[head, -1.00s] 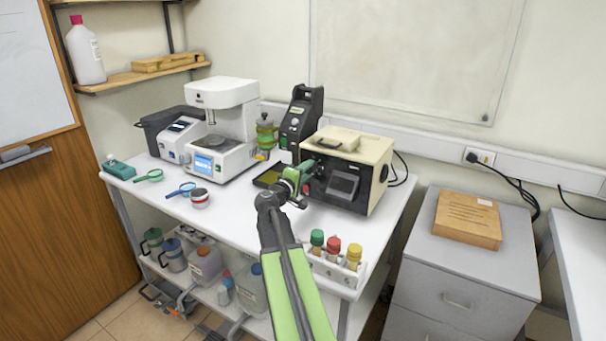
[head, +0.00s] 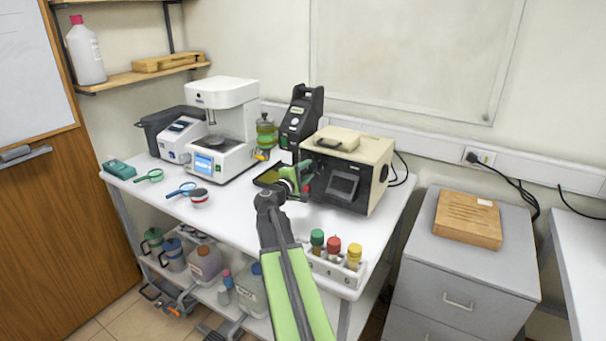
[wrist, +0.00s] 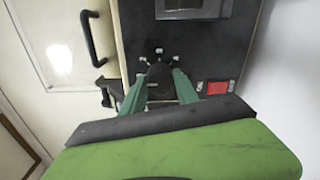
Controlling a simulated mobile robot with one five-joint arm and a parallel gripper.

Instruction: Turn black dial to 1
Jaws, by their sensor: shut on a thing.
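The black dial (wrist: 160,75) is on the dark front panel of the beige box-shaped device (head: 360,150), with small white marks around it in the wrist view. My gripper (wrist: 160,82) has its two green fingers on either side of the dial and is shut on it. The fingers and the dim panel hide part of the dial, and I cannot read any number or its pointer. In the head view my gripper (head: 303,170) is at the left part of the device's front, and the dial is hidden behind it.
A red switch (wrist: 215,87) sits right of the fingers in the wrist view. A black handle (wrist: 90,38) is at the left. A rack (head: 335,265) with red, green and yellow-capped bottles stands at the table's front right. A white instrument (head: 223,95) stands further left.

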